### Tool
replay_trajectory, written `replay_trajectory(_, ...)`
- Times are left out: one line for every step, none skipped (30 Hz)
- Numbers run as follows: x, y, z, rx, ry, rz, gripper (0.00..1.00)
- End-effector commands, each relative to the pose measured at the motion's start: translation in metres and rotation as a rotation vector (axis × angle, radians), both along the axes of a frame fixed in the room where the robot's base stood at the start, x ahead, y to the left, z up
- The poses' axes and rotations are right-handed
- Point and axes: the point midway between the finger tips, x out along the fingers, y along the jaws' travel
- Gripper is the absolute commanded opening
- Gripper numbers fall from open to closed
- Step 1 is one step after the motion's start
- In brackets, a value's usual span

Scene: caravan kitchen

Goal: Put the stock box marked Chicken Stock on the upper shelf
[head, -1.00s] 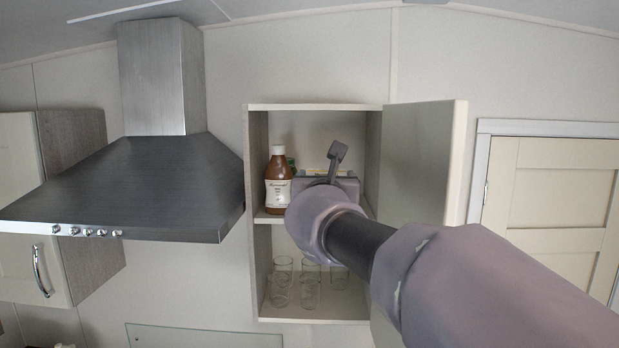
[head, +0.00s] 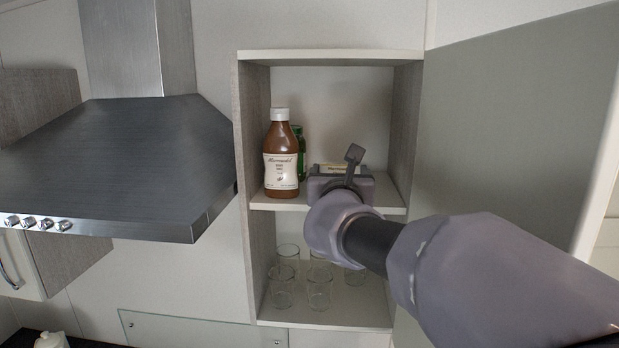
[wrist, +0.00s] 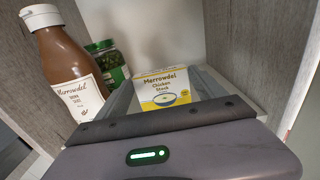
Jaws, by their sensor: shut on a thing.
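The Chicken Stock box (wrist: 166,87), white and yellow with a bowl on its label, stands upright between my fingers in the wrist view. In the head view only a thin strip of the box (head: 340,168) shows above my gripper (head: 341,182). My gripper (wrist: 168,92) is shut on the box, inside the cupboard's upper compartment. The upper shelf (head: 268,204) runs below it. The box's underside is hidden, so I cannot tell whether it touches the shelf.
A brown sauce bottle (head: 281,160) stands on the upper shelf to the left, with a green jar (wrist: 107,62) behind it. Several glasses (head: 319,290) stand on the lower shelf. The open door (head: 505,130) is at right, the range hood (head: 120,150) at left.

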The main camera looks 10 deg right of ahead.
Motion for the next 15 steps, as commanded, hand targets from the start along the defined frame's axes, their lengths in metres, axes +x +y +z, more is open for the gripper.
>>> replay_trajectory(0.0,0.0,0.0012,0.0,-0.001,0.0,0.37)
replay_trajectory(0.0,0.0,0.0015,0.0,-0.001,0.0,0.37)
replay_trajectory(0.0,0.0,0.0016,0.0,-0.001,0.0,0.37)
replay_trajectory(0.0,-0.0001,0.0017,0.0,-0.001,0.0,0.37)
replay_trajectory(0.0,0.0,0.0016,0.0,-0.001,0.0,0.37)
replay_trajectory(0.0,0.0,0.0006,0.001,-0.001,0.0,0.37)
replay_trajectory(0.0,-0.0001,-0.0005,0.001,-0.001,0.0,0.37)
replay_trajectory(0.0,-0.0001,-0.0014,0.001,-0.001,0.0,0.37)
replay_trajectory(0.0001,0.0,-0.0008,0.001,-0.001,0.0,0.85)
replay_trajectory(0.0001,0.0,-0.0005,0.0,-0.001,0.0,0.91)
replay_trajectory(0.0,0.0,-0.0003,0.0,-0.001,0.0,0.97)
replay_trajectory(0.0001,0.0,-0.0002,0.0,-0.001,0.0,1.0)
replay_trajectory(0.0001,0.0,-0.0002,0.0,-0.001,0.0,1.0)
replay_trajectory(0.0001,0.0,-0.0001,0.0,-0.001,0.0,1.0)
replay_trajectory(0.0,-0.0001,-0.0001,0.0,-0.001,0.0,1.0)
